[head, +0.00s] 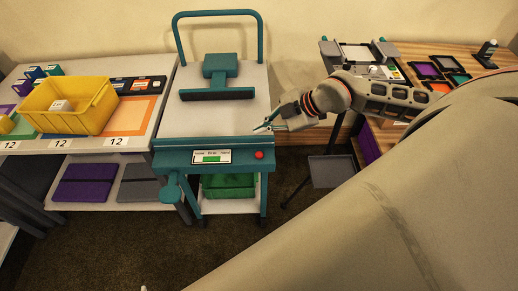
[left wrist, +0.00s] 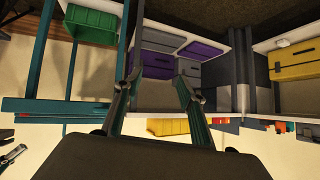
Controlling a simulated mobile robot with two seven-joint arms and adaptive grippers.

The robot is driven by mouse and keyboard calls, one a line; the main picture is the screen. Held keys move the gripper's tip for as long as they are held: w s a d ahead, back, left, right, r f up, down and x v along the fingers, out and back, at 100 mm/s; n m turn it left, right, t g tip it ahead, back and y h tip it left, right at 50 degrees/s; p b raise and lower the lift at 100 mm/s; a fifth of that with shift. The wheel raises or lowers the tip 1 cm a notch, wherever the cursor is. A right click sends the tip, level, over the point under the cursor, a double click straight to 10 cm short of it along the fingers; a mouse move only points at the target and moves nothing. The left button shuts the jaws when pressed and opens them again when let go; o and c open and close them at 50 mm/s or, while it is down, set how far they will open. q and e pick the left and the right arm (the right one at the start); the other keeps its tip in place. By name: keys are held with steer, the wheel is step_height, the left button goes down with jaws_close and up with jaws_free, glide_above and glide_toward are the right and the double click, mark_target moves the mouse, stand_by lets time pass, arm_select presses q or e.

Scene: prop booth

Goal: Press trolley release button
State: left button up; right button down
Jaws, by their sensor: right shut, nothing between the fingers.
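The teal trolley (head: 172,157) stands in the middle of the head view, with a pale top and a tall handle at the back. A red button (head: 259,155) sits at the right of its front panel, beside a small white label plate (head: 211,157) with a green patch. My right gripper (head: 262,128) is shut and empty. In the picture its tips are just above the button, by the top's front right corner; I see no contact. My left gripper (left wrist: 157,82) shows in the left wrist view, fingers apart and empty. That view is upside down.
A green bin (head: 229,186) is on the trolley's lower shelf. A teal press-like block (head: 219,70) stands on top. A table at left holds a yellow crate (head: 55,112) and colored items. A wooden table (head: 412,52) with trays is at right. My arm covers the lower right.

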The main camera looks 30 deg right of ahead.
mark_target(261, 155)
arm_select(q)
steer(key=shift+a, duration=0.2)
arm_select(e)
steer(key=shift+f, duration=0.2)
step_height(261, 155, down, 3)
steer(key=shift+f+b, duration=0.15)
steer(key=shift+b, duration=0.65)
step_height(261, 155, down, 3)
steer(key=b, duration=0.3)
steer(key=shift+f, duration=0.2)
steer(key=shift+a+f, duration=0.1)
steer(key=shift+f, duration=0.25)
steer(key=shift+f+b, duration=0.3)
steer(key=shift+f, duration=0.2)
arm_select(q)
steer(key=shift+w+d+f+h, duration=0.2)
steer(key=shift+w+d+f, duration=0.05)
steer(key=shift+d+f, duration=0.4)
steer(key=shift+w+d+f+h, duration=0.2)
steer(key=shift+w+d+f, duration=0.05)
steer(key=shift+d+f, duration=0.35)
steer(key=shift+w+r, duration=0.1)
steer(key=shift+r, duration=0.1)
arm_select(e)
steer(key=shift+f, duration=0.15)
